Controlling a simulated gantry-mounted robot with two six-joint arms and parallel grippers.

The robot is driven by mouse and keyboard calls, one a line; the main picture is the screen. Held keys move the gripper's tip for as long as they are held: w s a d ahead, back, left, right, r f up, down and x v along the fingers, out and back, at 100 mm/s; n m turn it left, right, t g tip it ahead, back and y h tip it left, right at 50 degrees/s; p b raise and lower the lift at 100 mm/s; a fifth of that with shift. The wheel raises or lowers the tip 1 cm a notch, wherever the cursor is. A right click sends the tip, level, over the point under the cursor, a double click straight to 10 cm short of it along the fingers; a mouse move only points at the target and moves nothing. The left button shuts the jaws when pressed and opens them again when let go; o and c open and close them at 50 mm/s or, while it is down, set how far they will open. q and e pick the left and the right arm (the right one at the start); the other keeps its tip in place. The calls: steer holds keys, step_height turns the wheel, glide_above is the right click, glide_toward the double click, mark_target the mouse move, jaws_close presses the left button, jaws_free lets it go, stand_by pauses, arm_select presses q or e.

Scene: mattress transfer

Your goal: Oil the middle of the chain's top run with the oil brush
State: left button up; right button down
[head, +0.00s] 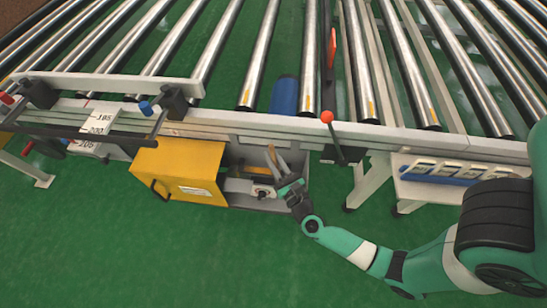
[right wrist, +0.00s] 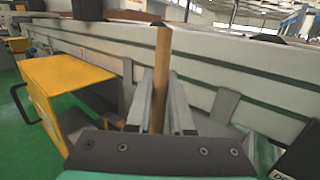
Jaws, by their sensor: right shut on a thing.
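My right gripper (head: 277,164) is in front of the conveyor's side, at the open bay beside the yellow door. It is shut on a wooden handle, which I take to be the oil brush (right wrist: 161,75); the handle stands upright between the two grey fingers in the right wrist view. The bristles cannot be made out. The open bay (head: 235,187) shows a small pale part inside, but I cannot make out the chain or its top run in either view. My left gripper is not in view.
The yellow door (head: 180,172) with a black handle stands out left of the bay; it also shows in the right wrist view (right wrist: 65,80). A red-knobbed lever (head: 327,117) is up to the right. A tray of pale parts (head: 440,170) is further right. The green floor (head: 130,250) in front is clear.

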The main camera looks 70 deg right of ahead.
mark_target(272, 146)
steer(key=r, duration=0.1)
steer(key=r+p, duration=0.1)
steer(key=shift+w+d+r, duration=0.2)
steer(key=shift+d+r, duration=0.05)
steer(key=shift+r, duration=0.15)
steer(key=shift+a+r+p, duration=0.15)
steer(key=shift+r+p, duration=0.55)
steer(key=shift+p, duration=0.2)
steer(key=shift+r+p, duration=1.05)
steer(key=shift+r, duration=0.1)
